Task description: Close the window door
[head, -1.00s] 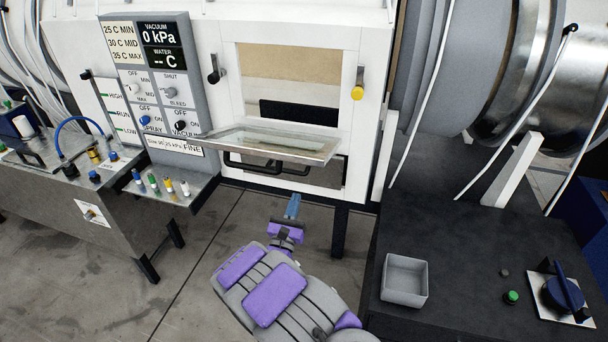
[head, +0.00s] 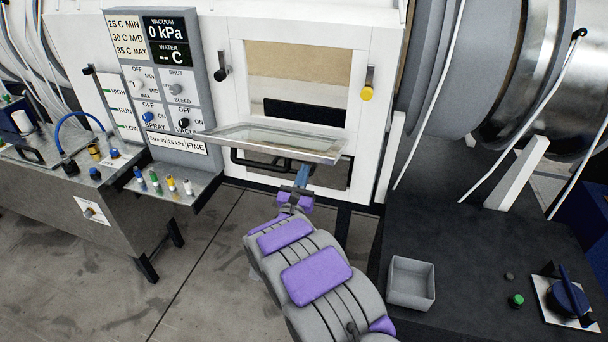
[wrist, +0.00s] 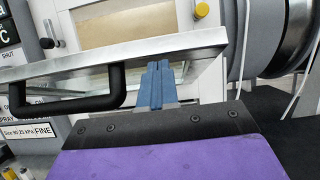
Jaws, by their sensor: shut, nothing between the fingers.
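The window door (head: 275,143) is a framed glass panel hinged at the bottom of the window opening (head: 296,78). It stands folded down and open, sticking out toward me. Its black handle (head: 240,163) hangs under the left part; in the wrist view the handle (wrist: 75,103) is left of my fingers. My gripper (head: 304,172) is shut and empty, with blue fingers at the door's underside, right of the handle. In the wrist view my fingertips (wrist: 160,68) reach up at the door's metal edge (wrist: 130,52). I cannot tell whether they touch it.
A black latch (head: 221,70) and a yellow-knobbed latch (head: 367,90) flank the window. A control panel (head: 160,90) and a shelf of small coloured bottles (head: 165,188) are at the left. A dark table with a grey tray (head: 411,283) is at the right.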

